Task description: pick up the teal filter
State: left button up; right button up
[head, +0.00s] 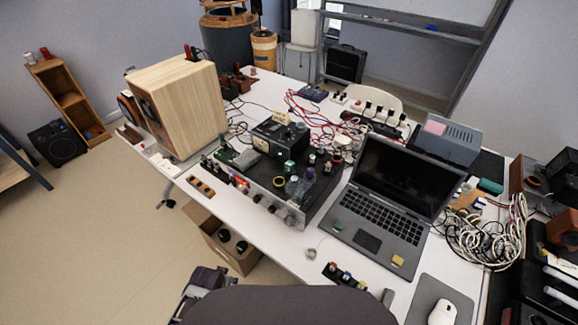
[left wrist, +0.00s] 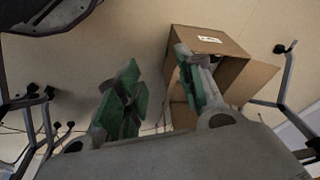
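A small dark teal block (head: 490,186) lies on the right part of the table, behind the white cable bundle and right of the laptop. It is the nearest match to the teal filter, but it is too small to be sure. My left gripper (left wrist: 155,95) shows in the left wrist view with two green-padded fingers apart and nothing between them. It is over the floor area near an open cardboard box (left wrist: 210,42), well away from the teal block. I cannot make out the left gripper surely in the head view. My right gripper is not in view.
The white table (head: 262,235) is crowded. An open laptop (head: 385,205), an amplifier chassis (head: 262,200), a wooden speaker (head: 180,105) and white cables (head: 485,240) take up most of it. A dark chair back (head: 290,305) stands at the front. The cardboard box also shows below the table edge (head: 245,262).

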pick_arm(q)
jog(key=w+d+r+m+t+h+p, duration=0.1)
jog(key=w+d+r+t+h, duration=0.15)
jog(key=w+d+r, duration=0.65)
jog(key=w+d+r+m+t+h+p, duration=0.1)
jog(key=w+d+r+t, duration=0.15)
jog(key=r, duration=1.25)
jog(key=w+d+r+m+t+h, duration=0.1)
jog(key=w+d+r+t+h, duration=0.3)
jog(key=r, duration=0.8)
jog(key=shift+w+a+f+m+g+h, duration=0.1)
jog(key=shift+w+a+f+m+g, duration=0.2)
jog(key=shift+w, duration=0.5)
jog(key=shift+w+a+m+g+h, duration=0.1)
jog(key=shift+w+m, duration=0.25)
jog(key=shift+w, duration=0.5)
jog(key=shift+w+a+f+m+g+h, duration=0.15)
jog(key=shift+w+m, duration=0.2)
jog(key=shift+w, duration=0.45)
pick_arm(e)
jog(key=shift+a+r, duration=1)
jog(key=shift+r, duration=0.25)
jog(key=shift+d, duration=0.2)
pick_arm(q)
jog(key=shift+w, duration=0.1)
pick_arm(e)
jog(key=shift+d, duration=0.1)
